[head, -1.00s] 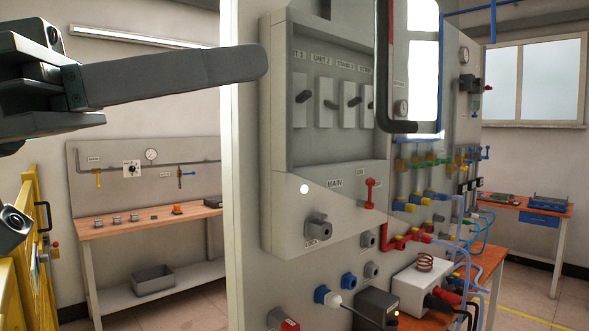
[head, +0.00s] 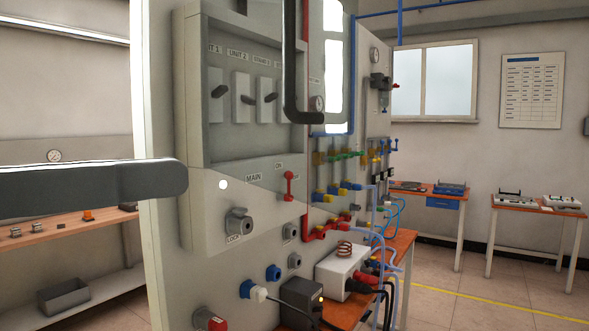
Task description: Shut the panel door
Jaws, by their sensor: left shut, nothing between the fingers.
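The panel (head: 218,215) is a pale grey box on an upright board, with its recessed row of switches (head: 245,92) exposed. What looks like the panel door (head: 302,75), clear with a dark rounded bar, stands open at the right of the recess, seen at a steep angle. A MAIN label, a red switch (head: 289,187) and a LOCK knob (head: 238,222) sit below the recess. My left gripper (head: 172,179) reaches in from the left, shut and empty, its tip over the panel's lower left in the picture. Contact cannot be told. My right gripper is not in view.
Colored valves and pipes (head: 335,190) crowd the board right of the panel. A white box with a copper coil (head: 343,268) and cables stands below. A wooden bench (head: 60,228) is behind at left; more tables (head: 535,207) stand at far right. Floor is open at right.

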